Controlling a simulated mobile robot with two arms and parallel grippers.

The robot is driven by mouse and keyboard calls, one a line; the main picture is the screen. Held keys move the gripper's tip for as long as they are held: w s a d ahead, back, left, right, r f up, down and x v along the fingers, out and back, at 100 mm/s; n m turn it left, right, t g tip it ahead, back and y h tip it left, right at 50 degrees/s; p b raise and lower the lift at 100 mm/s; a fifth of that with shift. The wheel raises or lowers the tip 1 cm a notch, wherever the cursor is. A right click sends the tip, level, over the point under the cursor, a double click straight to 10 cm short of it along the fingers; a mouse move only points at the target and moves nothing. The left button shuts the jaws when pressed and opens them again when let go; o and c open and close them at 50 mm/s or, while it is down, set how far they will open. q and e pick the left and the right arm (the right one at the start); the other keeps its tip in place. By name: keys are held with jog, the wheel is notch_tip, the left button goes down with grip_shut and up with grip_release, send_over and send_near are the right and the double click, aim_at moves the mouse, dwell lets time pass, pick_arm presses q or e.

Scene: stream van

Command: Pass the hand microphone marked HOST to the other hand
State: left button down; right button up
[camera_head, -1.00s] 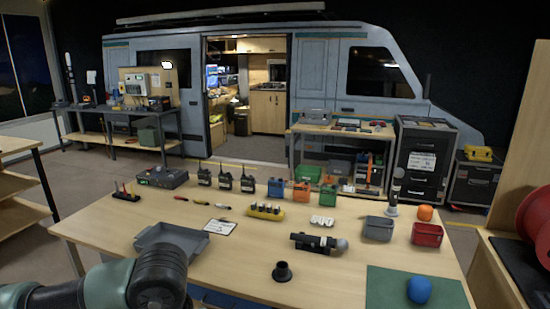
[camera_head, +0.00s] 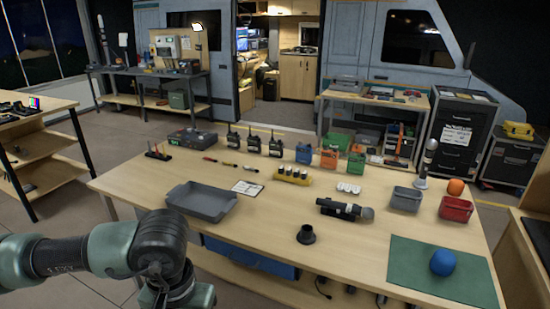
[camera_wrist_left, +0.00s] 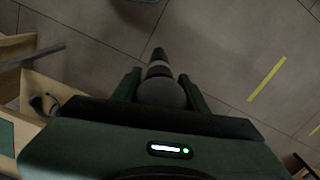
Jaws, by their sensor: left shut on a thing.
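My left gripper (camera_wrist_left: 162,88) shows in the left wrist view, shut on what looks like a hand microphone (camera_wrist_left: 160,70). Its grey rounded head is between the fingers, with dark and pale bands beyond it; no marking is readable. In the head view my left arm comes in at the lower left and its gripper is hidden. Another dark microphone with a grey head (camera_head: 345,209) lies on the table. A further microphone (camera_head: 427,160) stands upright at the back right. I cannot read HOST on either. My right gripper is not in view.
The wooden table (camera_head: 270,245) holds a grey tray (camera_head: 203,203), a black round holder (camera_head: 306,235), a green mat (camera_head: 435,285) with a blue ball (camera_head: 443,262), and grey (camera_head: 405,200) and red (camera_head: 456,209) bins. Radios and coloured boxes line its back edge.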

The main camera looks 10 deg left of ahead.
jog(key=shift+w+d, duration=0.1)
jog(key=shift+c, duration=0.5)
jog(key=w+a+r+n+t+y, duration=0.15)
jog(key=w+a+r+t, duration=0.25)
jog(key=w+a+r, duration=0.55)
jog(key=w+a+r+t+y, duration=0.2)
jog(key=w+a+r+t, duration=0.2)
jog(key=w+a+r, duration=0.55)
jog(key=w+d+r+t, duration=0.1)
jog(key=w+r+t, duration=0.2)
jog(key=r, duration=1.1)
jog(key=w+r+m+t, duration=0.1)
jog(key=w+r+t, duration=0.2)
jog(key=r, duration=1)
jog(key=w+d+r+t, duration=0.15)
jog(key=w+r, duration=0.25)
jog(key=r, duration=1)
pick_arm(q)
jog(key=w+d+r+m, duration=0.2)
jog(key=w+d+m, duration=0.2)
jog(key=d, duration=0.8)
jog(key=w+d+r+m, duration=0.3)
jog(key=w+d+m, duration=0.1)
jog(key=d, duration=0.8)
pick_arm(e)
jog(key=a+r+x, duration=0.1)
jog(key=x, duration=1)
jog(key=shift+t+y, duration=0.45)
